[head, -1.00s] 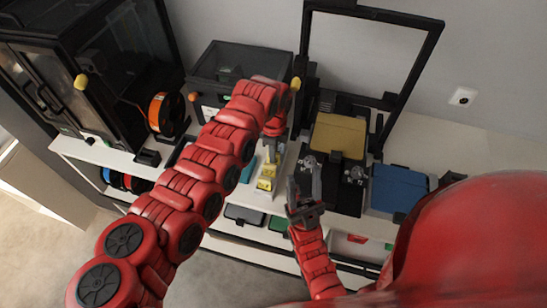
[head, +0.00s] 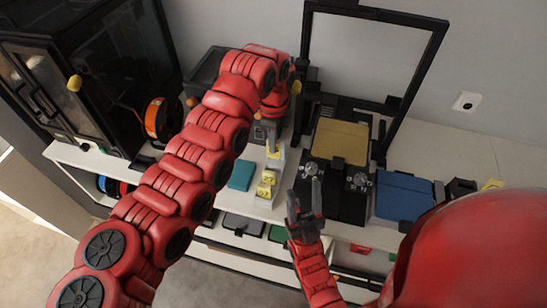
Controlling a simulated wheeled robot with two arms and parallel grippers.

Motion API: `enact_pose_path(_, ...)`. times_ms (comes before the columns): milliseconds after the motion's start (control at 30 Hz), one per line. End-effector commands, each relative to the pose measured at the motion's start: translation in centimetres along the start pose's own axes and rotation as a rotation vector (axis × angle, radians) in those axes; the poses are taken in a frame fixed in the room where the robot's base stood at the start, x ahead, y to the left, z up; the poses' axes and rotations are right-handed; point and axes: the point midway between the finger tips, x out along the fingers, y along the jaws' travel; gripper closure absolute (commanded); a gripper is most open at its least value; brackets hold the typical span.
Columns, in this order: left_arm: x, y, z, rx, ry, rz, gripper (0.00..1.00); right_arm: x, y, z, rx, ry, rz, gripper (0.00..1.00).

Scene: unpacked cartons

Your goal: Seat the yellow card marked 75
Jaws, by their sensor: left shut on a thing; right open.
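My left gripper (head: 273,137) is shut, pointing down over the white shelf. A small yellow piece (head: 275,151), apparently a card, shows at its fingertips; its number cannot be read. Below it, two small yellow cards (head: 265,190) with dark markings stand one in front of the other in a pale holder on the shelf. I cannot clearly read 75 on either. My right gripper (head: 305,198) is open and empty, lower and to the right of the cards, in front of the printer's dark base.
A 3D printer with a tan bed (head: 340,140) and tall black frame stands right of the cards. A blue box (head: 403,197) is further right, a teal box (head: 241,174) left. An orange spool (head: 157,118) stands by the black cabinet (head: 100,80).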

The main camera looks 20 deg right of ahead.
Motion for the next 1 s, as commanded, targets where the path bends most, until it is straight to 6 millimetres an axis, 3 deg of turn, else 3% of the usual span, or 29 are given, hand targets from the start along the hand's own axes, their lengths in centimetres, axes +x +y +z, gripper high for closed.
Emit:
enact_pose_path(200, -1.9, 0.0, 0.0, -0.001, 0.0, 0.0, 1.0, -0.8, 0.0, 0.1, 0.0, 0.0, 0.0, 0.5)
enact_pose_path(467, -2.0, 0.0, 0.0, -0.001, 0.001, 0.002, 1.0, -0.7, 0.0, 0.1, 0.0, 0.0, 0.0, 0.5)
enact_pose_path(633, -2.0, 0.0, 1.8, -0.096, 0.0, 0.001, 1.0, -0.9, -0.1, 0.2, 0.0, 0.0, 0.0, 0.5)
enact_pose_path(767, -2.1, 0.2, 6.0, -0.338, -0.001, 0.0, 1.0, -1.4, -0.1, 0.2, 0.0, 0.0, 0.0, 0.5)
enact_pose_path(1000, -2.5, 2.8, 18.4, -1.083, 0.0, -0.002, 1.0, -2.5, -0.1, 0.4, 0.0, 0.0, 0.0, 0.5)
